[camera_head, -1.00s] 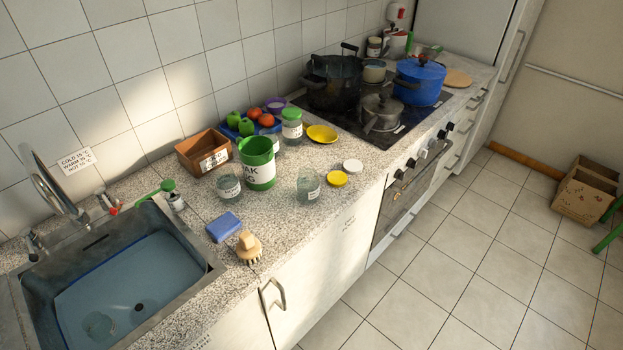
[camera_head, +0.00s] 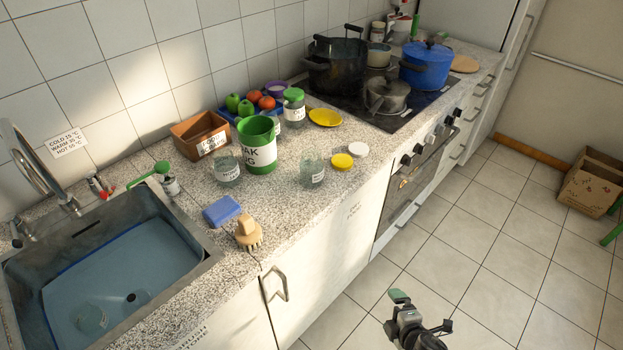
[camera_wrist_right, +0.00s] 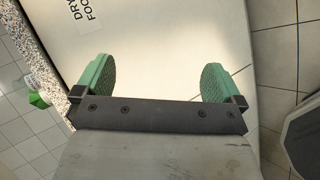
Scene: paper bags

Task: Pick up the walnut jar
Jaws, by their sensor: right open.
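Several glass jars with white labels stand on the counter, and I cannot read which one is walnut. One open jar (camera_head: 312,171) stands near the front edge. Another open jar (camera_head: 227,167) stands left of the green-and-white tub (camera_head: 257,147). A jar with a green lid (camera_head: 294,108) stands behind. A glass jar (camera_head: 91,319) lies in the sink. My right gripper (camera_head: 421,311) is open and empty, out over the floor in front of the cabinets, apart from all jars. In the right wrist view its green fingers (camera_wrist_right: 156,82) are spread before the cabinet door. My left gripper is out of view.
A yellow lid (camera_head: 342,161) and a white lid (camera_head: 358,149) lie beside the front jar. A blue sponge (camera_head: 221,210) and a wooden brush (camera_head: 248,233) lie near the sink (camera_head: 205,262). Pots stand on the stove (camera_head: 422,105). The floor in front is clear.

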